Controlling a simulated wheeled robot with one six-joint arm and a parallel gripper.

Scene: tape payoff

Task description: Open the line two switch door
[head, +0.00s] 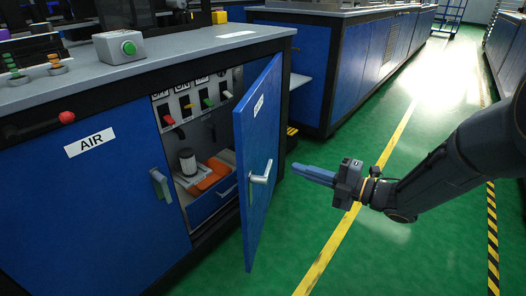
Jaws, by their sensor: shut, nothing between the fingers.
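The blue switch door (258,160) stands swung out from the cabinet, with a silver lever handle (262,172) on its face and a small label near its top. I cannot read a line number on the door. My gripper (296,170) is shut and empty, with its blue fingers pointing left, to the right of the door handle. A gap shows between the fingertips and the handle in the picture.
Inside the cabinet are a white cylinder (187,162), an orange item (212,176) and a blue drawer (213,203). Green floor (375,262) is clear below my arm.

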